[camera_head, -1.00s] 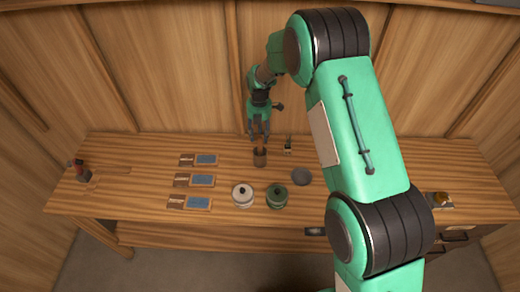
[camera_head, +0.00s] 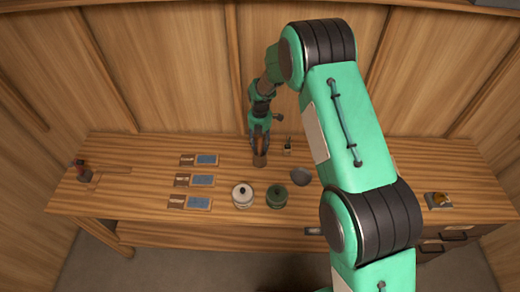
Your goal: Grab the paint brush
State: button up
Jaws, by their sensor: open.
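My gripper (camera_head: 260,147) points down at the back middle of the wooden workbench (camera_head: 130,180). Its fingers are open, one on each side of an orange-brown upright handle, which looks like the paint brush (camera_head: 260,142). The brush stands in a small brown cup (camera_head: 260,160). The fingertips are just above or at the cup's rim; I cannot tell whether they touch it. The lower end of the brush is hidden in the cup.
A small holder (camera_head: 288,146) stands right of the cup. A grey bowl (camera_head: 301,176), a white lidded pot (camera_head: 242,195) and a green lidded pot (camera_head: 276,196) are in front. Several blue-and-brown cards (camera_head: 203,180) lie left. A wooden wall (camera_head: 180,70) is close behind.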

jog(key=shift+f, duration=0.45)
grip_shut()
